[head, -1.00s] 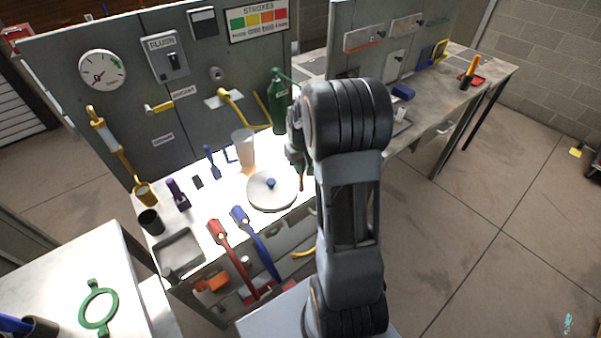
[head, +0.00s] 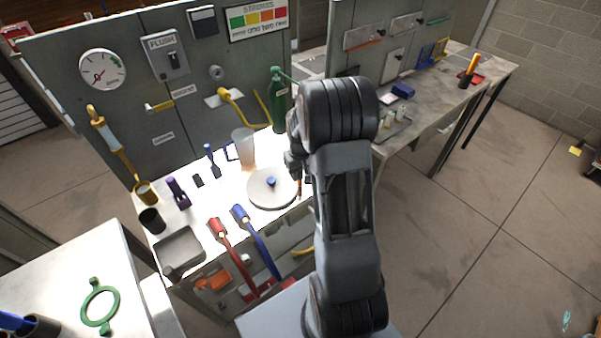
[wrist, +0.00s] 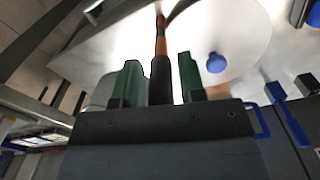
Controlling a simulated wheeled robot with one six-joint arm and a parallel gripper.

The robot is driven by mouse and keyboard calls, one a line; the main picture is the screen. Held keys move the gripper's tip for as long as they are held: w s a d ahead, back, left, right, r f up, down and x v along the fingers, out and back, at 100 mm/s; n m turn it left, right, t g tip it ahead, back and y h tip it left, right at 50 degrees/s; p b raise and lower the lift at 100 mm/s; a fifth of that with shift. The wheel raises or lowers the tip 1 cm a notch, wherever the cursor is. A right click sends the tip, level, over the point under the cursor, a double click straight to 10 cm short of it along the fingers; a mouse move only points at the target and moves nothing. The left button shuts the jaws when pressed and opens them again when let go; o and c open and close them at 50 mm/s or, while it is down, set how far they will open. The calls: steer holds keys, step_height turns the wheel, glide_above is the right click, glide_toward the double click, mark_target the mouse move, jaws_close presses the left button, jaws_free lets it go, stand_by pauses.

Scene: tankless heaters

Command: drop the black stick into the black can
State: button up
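A stick with a black near part and an orange-red far part shows in the wrist view (wrist: 161,75). In that view it runs outward between the two green fingers of my gripper (wrist: 161,80). Narrow gaps seem to show beside it, so I cannot tell whether the fingers grip it. In the head view the orange end (head: 299,188) shows beside the round plate, below my gripper, which the arm mostly hides. A small black can (head: 151,220) stands upright at the left end of the lit bench, well left of my gripper.
The round white plate with a blue knob (head: 266,195) is just left of my gripper. A clear cup (head: 245,148) and green bottle (head: 277,105) stand behind. A grey tray (head: 180,252) lies in front of the can. Another dark container (head: 42,326) is at bottom left.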

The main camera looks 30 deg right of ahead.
steer(key=shift+o, duration=0.7)
steer(key=shift+r, duration=0.3)
step_height(320, 180, up, 11)
steer(key=shift+r+b, duration=0.15)
steer(key=shift+b, duration=0.15)
steer(key=s+a+r+n+t, duration=0.1)
steer(key=s+a+r+t, duration=0.2)
steer(key=s+a, duration=1.1)
step_height(320, 180, up, 2)
steer(key=shift+s+a+r+n+t, duration=0.2)
steer(key=shift+s+a+n+t, duration=0.15)
steer(key=shift+a, duration=0.2)
steer(key=shift+s+a+f, duration=0.15)
steer(key=shift+s+a, duration=0.05)
steer(key=shift+s, duration=0.25)
steer(key=shift+c, duration=0.4)
